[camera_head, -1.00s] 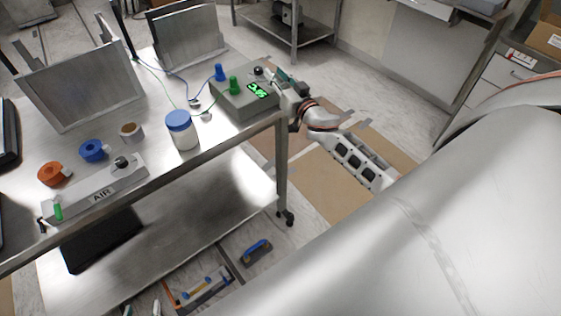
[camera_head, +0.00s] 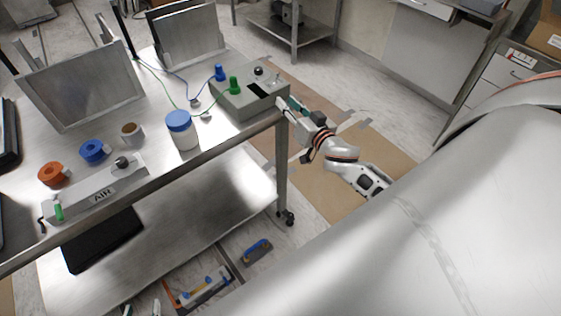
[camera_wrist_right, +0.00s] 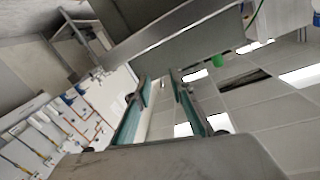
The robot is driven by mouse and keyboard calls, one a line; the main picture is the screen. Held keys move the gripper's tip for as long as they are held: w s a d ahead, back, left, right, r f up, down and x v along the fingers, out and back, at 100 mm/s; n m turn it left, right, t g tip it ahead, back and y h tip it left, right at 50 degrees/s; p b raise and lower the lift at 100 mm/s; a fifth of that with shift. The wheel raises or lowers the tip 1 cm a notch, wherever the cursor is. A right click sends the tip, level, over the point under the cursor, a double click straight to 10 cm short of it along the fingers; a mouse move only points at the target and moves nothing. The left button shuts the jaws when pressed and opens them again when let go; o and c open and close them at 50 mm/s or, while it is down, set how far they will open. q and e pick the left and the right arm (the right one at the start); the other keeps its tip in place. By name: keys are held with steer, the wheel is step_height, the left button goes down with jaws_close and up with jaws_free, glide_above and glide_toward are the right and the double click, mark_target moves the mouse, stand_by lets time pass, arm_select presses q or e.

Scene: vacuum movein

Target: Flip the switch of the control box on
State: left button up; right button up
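The grey control box (camera_head: 237,103) stands on the steel cart's near right corner; it also shows in the wrist view (camera_wrist_right: 190,47). Its display (camera_head: 259,90) is dark. A black round knob (camera_head: 258,71), a blue plug (camera_head: 219,73) and a green plug (camera_head: 233,86) are on top. I cannot make out the switch's position. My right gripper (camera_head: 288,109) is beside the box's right side, past the cart edge; the wrist view shows its teal-padded fingers (camera_wrist_right: 160,78) apart and empty. My left gripper (camera_head: 142,311) shows only its fingertips at the bottom edge, apart.
The cart top (camera_head: 150,160) holds a white jar with blue lid (camera_head: 182,131), tape rolls (camera_head: 94,151) and an AIR block (camera_head: 97,196). Cables run behind the box. The floor right of the cart is clear around my arm. My large arm link fills the lower right.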

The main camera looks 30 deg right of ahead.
steer(key=s+a+f+n+g+y+b, duration=0.1)
steer(key=s+a+f+n, duration=0.1)
steer(key=s+a+f, duration=0.2)
steer(key=s+a+f+n+g+b, duration=0.1)
steer(key=s+a+f, duration=0.3)
steer(key=f, duration=0.6)
steer(key=s+a+f+n+g+y+b, duration=0.1)
steer(key=s+a+f+n+g+b, duration=0.1)
steer(key=s+a+f, duration=0.3)
steer(key=shift+s+f+n+y, duration=0.3)
steer(key=shift+s+f, duration=0.8)
steer(key=shift+s, duration=0.1)
steer(key=shift+o, duration=0.2)
